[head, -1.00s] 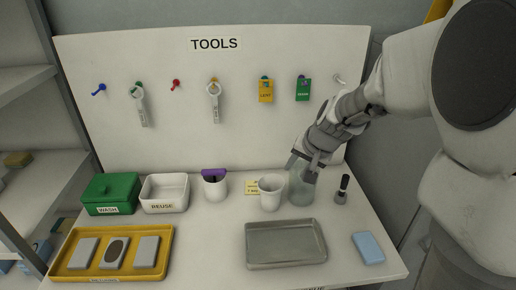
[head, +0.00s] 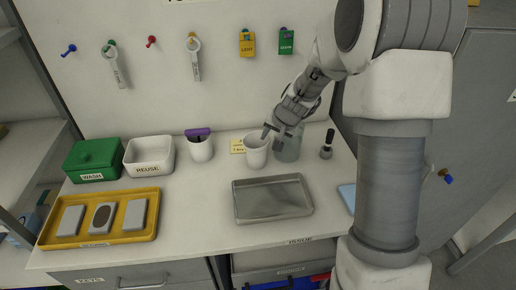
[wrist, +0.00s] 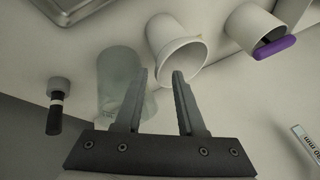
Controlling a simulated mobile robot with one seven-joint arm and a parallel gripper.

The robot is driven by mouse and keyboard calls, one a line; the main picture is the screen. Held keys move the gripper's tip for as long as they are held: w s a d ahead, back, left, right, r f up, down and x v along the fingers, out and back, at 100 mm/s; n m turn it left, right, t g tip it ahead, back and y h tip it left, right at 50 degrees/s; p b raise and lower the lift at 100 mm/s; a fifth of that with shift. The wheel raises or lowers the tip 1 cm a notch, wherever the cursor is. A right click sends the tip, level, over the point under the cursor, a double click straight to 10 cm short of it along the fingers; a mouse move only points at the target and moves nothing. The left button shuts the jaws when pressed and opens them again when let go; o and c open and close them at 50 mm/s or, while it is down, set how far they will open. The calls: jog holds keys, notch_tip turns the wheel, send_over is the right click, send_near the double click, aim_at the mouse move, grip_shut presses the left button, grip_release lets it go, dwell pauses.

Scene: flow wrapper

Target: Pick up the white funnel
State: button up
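A white tapered vessel (head: 256,153) with a wide open top stands on the bench; it is the most funnel-like thing in view, but I cannot tell whether it has a spout. In the wrist view the same vessel (wrist: 166,42) shows its rim just beyond my fingertips. My gripper (head: 272,138) is beside its right side, above the bench. In the wrist view my gripper (wrist: 160,74) is open and empty, with one fingertip overlapping the vessel's rim in the picture. I cannot tell whether they touch.
A translucent grey-green jar (head: 288,149) stands close on the right, partly behind my fingers. A dark-handled brush (head: 327,146) is further right. A metal tray (head: 272,198) lies in front. A white cup (head: 201,150) with a purple-topped tool is left.

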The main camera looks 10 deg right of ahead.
jog(key=shift+x, duration=0.95)
grip_shut()
dwell(0.7)
